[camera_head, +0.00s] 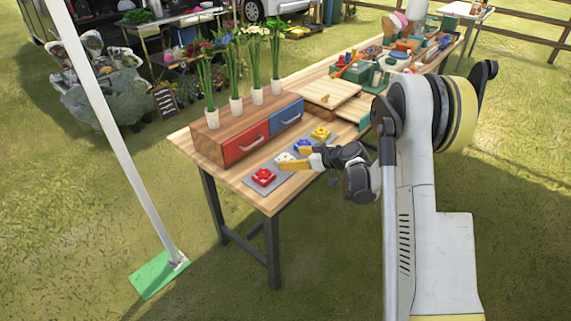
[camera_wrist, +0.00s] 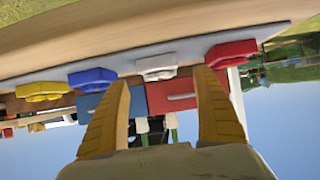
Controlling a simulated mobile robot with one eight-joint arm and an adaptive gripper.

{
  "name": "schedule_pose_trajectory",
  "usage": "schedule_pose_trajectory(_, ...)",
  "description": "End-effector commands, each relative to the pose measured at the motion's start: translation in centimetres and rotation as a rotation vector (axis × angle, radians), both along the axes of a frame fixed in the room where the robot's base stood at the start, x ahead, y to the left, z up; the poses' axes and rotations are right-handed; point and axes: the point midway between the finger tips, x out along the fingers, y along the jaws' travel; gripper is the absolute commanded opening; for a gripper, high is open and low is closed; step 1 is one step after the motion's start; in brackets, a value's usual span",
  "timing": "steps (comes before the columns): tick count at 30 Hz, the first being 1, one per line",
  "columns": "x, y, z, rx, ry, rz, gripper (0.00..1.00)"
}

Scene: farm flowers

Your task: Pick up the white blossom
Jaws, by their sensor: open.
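The white blossom (camera_head: 284,157) sits on a grey mat (camera_head: 252,189) on the wooden table, in a row with a red blossom (camera_head: 263,177), a blue blossom (camera_head: 302,145) and a yellow blossom (camera_head: 320,133). My gripper (camera_head: 292,158) is open beside the white blossom, with its yellow fingers pointing left toward it. In the wrist view, which is upside down, the white blossom (camera_wrist: 157,67) lies ahead between the two fingertips (camera_wrist: 163,82). The gap to it cannot be told exactly. Nothing is held.
A wooden drawer box with red (camera_head: 245,140) and blue (camera_head: 286,116) fronts stands behind the mat. Several white vases (camera_head: 236,104) with flowers stand on it. A wooden board (camera_head: 326,92) and a cluttered table part lie farther back. A white pole (camera_head: 115,130) stands left.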

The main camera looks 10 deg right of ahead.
Motion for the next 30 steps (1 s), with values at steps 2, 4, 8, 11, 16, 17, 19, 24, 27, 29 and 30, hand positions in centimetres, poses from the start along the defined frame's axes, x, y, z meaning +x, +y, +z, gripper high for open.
schedule_pose_trajectory(2,0.7,0.5,-1.1,0.000,0.000,0.002,0.78)
schedule_pose_trajectory(4,1.5,1.1,-1.9,0.000,0.000,0.001,0.78)
schedule_pose_trajectory(8,2.8,2.0,-2.6,-0.001,0.001,0.001,0.78)
schedule_pose_trajectory(11,3.1,2.1,-2.5,-0.001,0.001,0.000,0.78)
schedule_pose_trajectory(16,3.0,2.1,-2.4,-0.001,0.001,0.000,0.69)
schedule_pose_trajectory(17,3.0,2.1,-2.4,-0.001,0.001,0.000,0.60)
schedule_pose_trajectory(19,3.0,2.1,-2.4,-0.001,0.001,0.000,0.39)
schedule_pose_trajectory(24,3.0,2.1,-2.4,-0.001,0.001,0.000,0.23)
schedule_pose_trajectory(27,3.0,2.1,-2.4,-0.001,0.001,0.000,0.22)
schedule_pose_trajectory(29,3.0,2.1,-2.4,-0.001,0.001,0.000,0.22)
schedule_pose_trajectory(30,3.0,2.1,-2.4,-0.001,0.001,0.000,0.22)
